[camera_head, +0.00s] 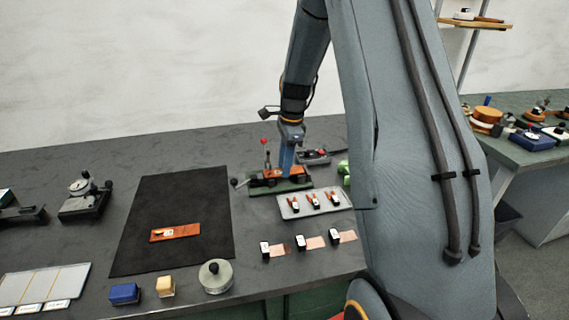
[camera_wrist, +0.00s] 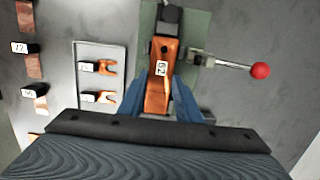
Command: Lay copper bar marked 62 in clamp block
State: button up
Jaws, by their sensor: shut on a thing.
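The copper bar marked 62 (camera_wrist: 158,98) is in the wrist view, its white label toward the far end. My gripper (camera_wrist: 163,88) has its two blue fingers shut on the sides of the bar. The clamp block (camera_wrist: 203,28) lies under and around the bar, with a green base and a lever ending in a red ball. In the head view my gripper (camera_head: 287,164) points down over the clamp block (camera_head: 262,188). The bar lines up with the block, but I cannot tell whether it rests fully on it. My wrist hides the near end.
A pale tray (camera_head: 290,210) with several forked copper pieces stands close in front of the clamp. Copper strips with black tags (camera_head: 314,242) lie nearer. Another labelled copper bar (camera_head: 174,233) lies on a black mat (camera_head: 190,190) to the left. A round weight (camera_head: 216,277) stands at the front edge.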

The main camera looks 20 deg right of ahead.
jog(key=shift+f, duration=0.25)
dwell(0.6)
jog(key=o, duration=0.9)
jog(key=shift+r, duration=0.2)
jog(key=shift+r+p, duration=1.2)
jog(key=shift+r, duration=0.15)
jog(key=o, duration=0.6)
jog(key=shift+c, duration=0.2)
